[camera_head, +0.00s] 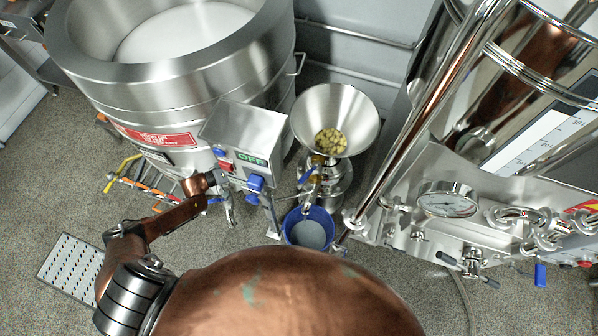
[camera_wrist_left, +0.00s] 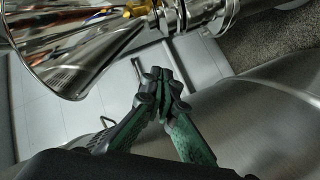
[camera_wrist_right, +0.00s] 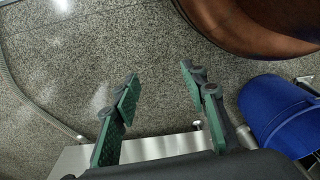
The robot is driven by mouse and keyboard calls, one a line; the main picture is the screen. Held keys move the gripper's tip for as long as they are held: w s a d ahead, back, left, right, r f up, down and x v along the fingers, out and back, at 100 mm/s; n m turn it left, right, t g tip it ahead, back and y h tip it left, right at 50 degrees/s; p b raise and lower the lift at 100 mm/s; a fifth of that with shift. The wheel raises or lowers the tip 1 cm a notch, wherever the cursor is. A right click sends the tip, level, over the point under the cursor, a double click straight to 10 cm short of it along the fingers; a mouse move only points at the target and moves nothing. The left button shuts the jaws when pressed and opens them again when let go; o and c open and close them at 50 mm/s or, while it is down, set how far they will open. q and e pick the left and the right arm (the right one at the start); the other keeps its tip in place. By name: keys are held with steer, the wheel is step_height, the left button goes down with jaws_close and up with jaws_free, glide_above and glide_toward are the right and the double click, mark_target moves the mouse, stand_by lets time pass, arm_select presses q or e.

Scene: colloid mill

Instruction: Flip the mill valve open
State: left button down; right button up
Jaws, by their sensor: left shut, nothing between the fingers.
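The colloid mill shows in the head view as a steel hopper (camera_head: 352,108) holding yellow-green pieces, above a narrow steel body. A small blue handle (camera_head: 308,174) sits at its left side, below the hopper; its exact setting is hard to tell. A spout below leads to a blue bucket (camera_head: 309,240). My left gripper (camera_head: 231,215) is left of the mill, by the control box, apart from the blue handle. In the left wrist view its fingers (camera_wrist_left: 161,82) are shut and empty, with the hopper (camera_wrist_left: 75,45) close by. My right gripper (camera_wrist_right: 162,82) is open and empty above the floor.
A control box (camera_head: 243,135) with an OFF display and blue knob (camera_head: 255,183) stands left of the mill. A large steel kettle (camera_head: 180,80) is behind it. A steel tank with a gauge (camera_head: 447,199) and valves stands right. The blue bucket (camera_wrist_right: 275,115) is beside my right gripper.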

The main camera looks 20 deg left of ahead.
arm_select(q)
steer(key=d+g+h+b, duration=0.3)
steer(key=h+b, duration=0.2)
steer(key=b, duration=0.2)
steer(key=n+g+h+b, duration=0.1)
steer(key=g+b, duration=0.1)
steer(key=b, duration=0.2)
glide_toward(306, 177)
steer(key=w+d, duration=0.4)
steer(key=shift+d+f, duration=0.2)
steer(key=shift+d, duration=0.25)
arm_select(e)
step_height(306, 177, up, 8)
steer(key=a, duration=0.1)
steer(key=shift+w+a+g, duration=0.15)
steer(key=shift+w+g, duration=0.1)
steer(key=shift+g, duration=0.15)
steer(key=shift+r, duration=0.15)
arm_select(q)
steer(key=shift+s+d+p, duration=0.4)
steer(key=shift+s+p, duration=0.05)
steer(key=shift+p, duration=0.1)
arm_select(e)
steer(key=f, duration=0.4)
steer(key=shift+d+f, duration=0.1)
steer(key=shift+d, duration=0.15)
arm_select(q)
steer(key=shift+a, duration=0.1)
